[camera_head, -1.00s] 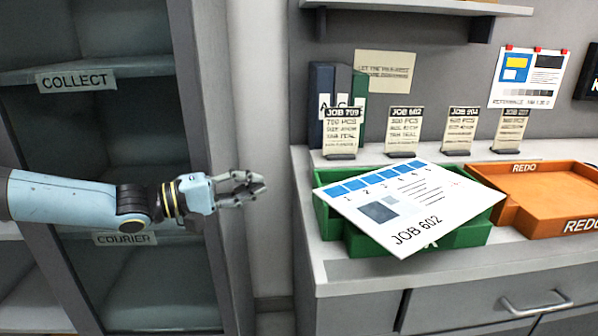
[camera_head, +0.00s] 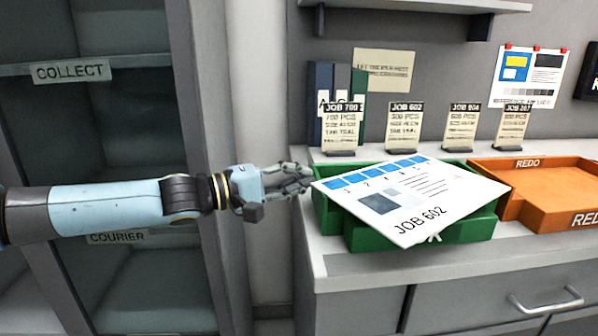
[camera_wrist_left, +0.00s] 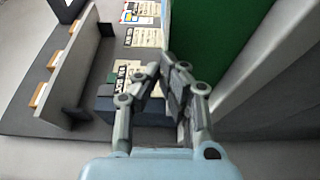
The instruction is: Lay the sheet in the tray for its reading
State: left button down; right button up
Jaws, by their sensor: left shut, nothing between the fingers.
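The white sheet marked JOB 602 (camera_head: 395,228), with a row of blue squares, lies askew across the top of the green tray (camera_head: 365,242). Its front corner reaches over the tray's front wall, and its right corner sticks out toward the orange tray. Its left corner is at the tray's left rim. The sheet hides most of the tray's inside. My left gripper (camera_head: 306,177) is shut and empty, its fingertips close to the sheet's left corner; I cannot tell whether they touch it. Its fingers also show in the left wrist view (camera_wrist_left: 168,88). My right gripper is out of view.
An orange REDO tray (camera_head: 550,205) stands to the right. Job cards (camera_head: 404,130) on small stands and upright binders (camera_head: 321,95) line the back of the counter. Open shelves marked COLLECT (camera_head: 70,71) and COURIER are at the left.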

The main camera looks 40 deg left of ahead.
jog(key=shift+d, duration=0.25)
pick_arm(q)
jog(key=shift+s+d, duration=0.55)
jog(key=shift+d, duration=0.1)
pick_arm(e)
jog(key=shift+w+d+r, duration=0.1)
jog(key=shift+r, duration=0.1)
pick_arm(q)
jog(key=shift+a, duration=0.1)
